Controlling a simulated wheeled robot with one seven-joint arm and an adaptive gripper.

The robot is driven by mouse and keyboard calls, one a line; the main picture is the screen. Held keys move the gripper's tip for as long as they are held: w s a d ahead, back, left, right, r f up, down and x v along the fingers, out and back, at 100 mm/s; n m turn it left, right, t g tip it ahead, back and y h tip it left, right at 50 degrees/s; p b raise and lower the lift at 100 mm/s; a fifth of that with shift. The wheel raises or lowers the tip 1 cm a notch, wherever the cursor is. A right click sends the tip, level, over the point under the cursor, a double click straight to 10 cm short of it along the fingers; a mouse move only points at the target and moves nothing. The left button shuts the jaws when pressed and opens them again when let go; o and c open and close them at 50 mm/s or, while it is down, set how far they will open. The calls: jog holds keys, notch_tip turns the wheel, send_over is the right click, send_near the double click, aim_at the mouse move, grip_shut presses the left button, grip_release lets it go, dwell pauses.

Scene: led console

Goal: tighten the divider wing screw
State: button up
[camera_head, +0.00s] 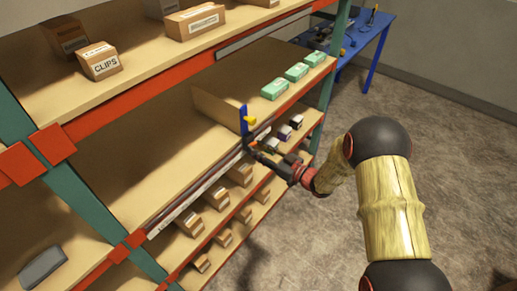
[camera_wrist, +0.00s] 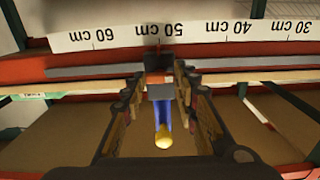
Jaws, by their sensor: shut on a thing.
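The divider, a thin tan panel (camera_head: 215,109), stands on the middle shelf. Its front end has an upright blue bracket (camera_head: 243,118) with a yellow knob (camera_head: 250,120) sticking out. My gripper (camera_head: 251,147) is at the bracket's foot, at the shelf's front edge, below the yellow knob. In the wrist view the fingers (camera_wrist: 158,80) are closed around a small grey block (camera_wrist: 160,92) at the bracket's foot. The yellow knob (camera_wrist: 163,142) shows between the fingers, apart from the tips. I cannot tell whether the grey block is the wing screw itself.
A white ruler strip (camera_wrist: 190,33) with centimetre marks runs along the shelf front, near the 50 cm mark. Green boxes (camera_head: 297,71) stand right of the divider. Cardboard boxes (camera_head: 217,197) fill the shelf below. A blue table (camera_head: 375,40) stands behind. The floor at right is clear.

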jog(key=shift+f, duration=0.1)
jog(key=o, duration=1.2)
jog(key=shift+d, duration=0.1)
jog(key=shift+c, duration=0.2)
jog(key=v, duration=1.2)
